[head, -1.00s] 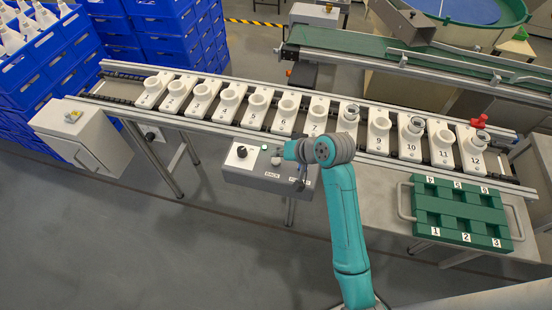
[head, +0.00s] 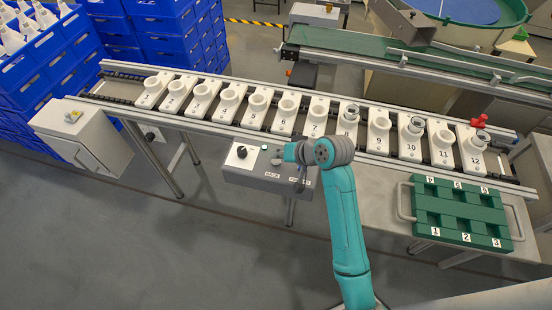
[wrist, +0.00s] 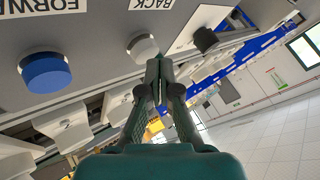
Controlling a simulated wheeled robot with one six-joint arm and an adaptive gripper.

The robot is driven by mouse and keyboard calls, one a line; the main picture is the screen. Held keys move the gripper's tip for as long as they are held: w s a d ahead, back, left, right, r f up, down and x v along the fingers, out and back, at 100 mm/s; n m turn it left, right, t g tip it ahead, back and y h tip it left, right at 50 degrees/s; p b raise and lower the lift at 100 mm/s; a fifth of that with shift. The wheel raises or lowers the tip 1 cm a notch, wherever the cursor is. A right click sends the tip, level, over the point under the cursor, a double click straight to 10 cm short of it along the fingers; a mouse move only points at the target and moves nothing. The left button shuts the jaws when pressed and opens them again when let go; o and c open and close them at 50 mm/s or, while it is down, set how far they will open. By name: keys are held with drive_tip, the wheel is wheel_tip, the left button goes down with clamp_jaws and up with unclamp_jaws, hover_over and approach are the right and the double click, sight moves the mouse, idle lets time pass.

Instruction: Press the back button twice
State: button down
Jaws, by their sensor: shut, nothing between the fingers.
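The grey control box (head: 245,178) hangs on the front of the conveyor, with BACK and FORWARD labels on it. In the wrist view the back button (wrist: 141,47) is a pale round cap beside the BACK label (wrist: 152,5). The blue forward button (wrist: 46,72) is to its left, beside the FORWARD label. My gripper (wrist: 157,66) is shut and empty, its fingertips right by the back button. I cannot tell whether they touch it. In the head view my arm covers part of the box and the forward button is hidden.
A black knob (head: 242,152) is on the same box. A green tray (head: 460,220) stands at the right, and blue crates (head: 160,45) are stacked at the left.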

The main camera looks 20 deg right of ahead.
sight(278, 161)
drive_tip(key=shift+f, duration=0.5)
idle(0.5)
drive_tip(key=shift+r, duration=0.1)
idle(0.3)
drive_tip(key=shift+r, duration=3.35)
drive_tip(key=shift+f, duration=0.1)
